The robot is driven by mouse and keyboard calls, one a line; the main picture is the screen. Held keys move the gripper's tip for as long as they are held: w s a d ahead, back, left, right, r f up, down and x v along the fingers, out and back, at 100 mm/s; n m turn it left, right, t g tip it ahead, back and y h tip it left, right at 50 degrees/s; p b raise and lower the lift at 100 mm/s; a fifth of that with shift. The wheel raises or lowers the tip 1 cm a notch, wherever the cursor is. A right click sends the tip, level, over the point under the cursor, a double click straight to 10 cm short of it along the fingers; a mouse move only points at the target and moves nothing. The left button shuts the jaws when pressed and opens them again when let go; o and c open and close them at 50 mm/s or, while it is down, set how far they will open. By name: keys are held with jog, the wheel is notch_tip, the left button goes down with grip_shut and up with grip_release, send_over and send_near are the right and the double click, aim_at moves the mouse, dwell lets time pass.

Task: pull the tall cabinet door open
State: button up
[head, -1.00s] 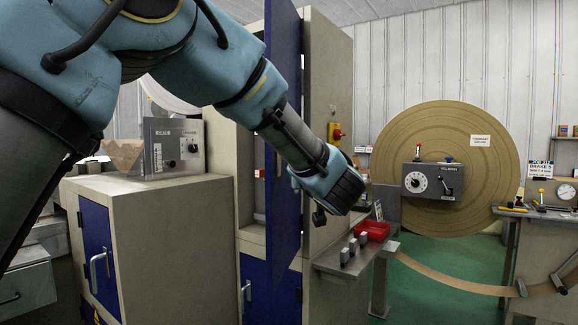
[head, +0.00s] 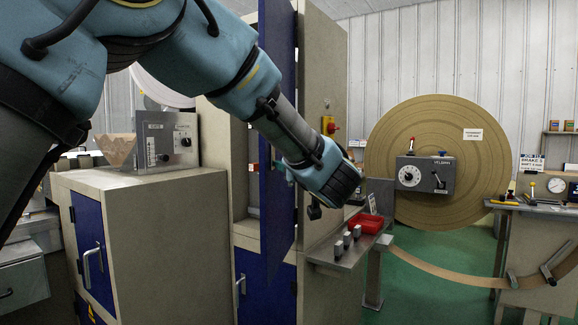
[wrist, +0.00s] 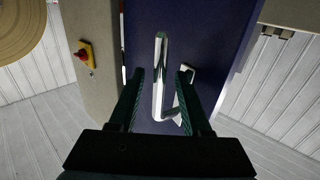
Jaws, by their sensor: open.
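The tall cabinet door (head: 277,140) is a dark blue panel standing ajar, seen nearly edge-on in the head view. Its blue face (wrist: 200,30) fills the middle of the wrist view. The door's bright metal bar handle (wrist: 159,75) stands between the two dark fingers of my gripper (wrist: 162,73), which is open. Whether either finger touches the handle cannot be told.
The beige cabinet body (head: 322,80) carries a red and yellow switch (head: 328,125), also in the wrist view (wrist: 84,54). A metal shelf (head: 345,250) with a red tray (head: 365,223) juts out below my gripper. A lower cabinet (head: 150,220) stands at left.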

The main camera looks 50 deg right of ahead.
jog(key=b+v, duration=0.2)
jog(key=v, duration=0.8)
jog(key=shift+s, duration=0.1)
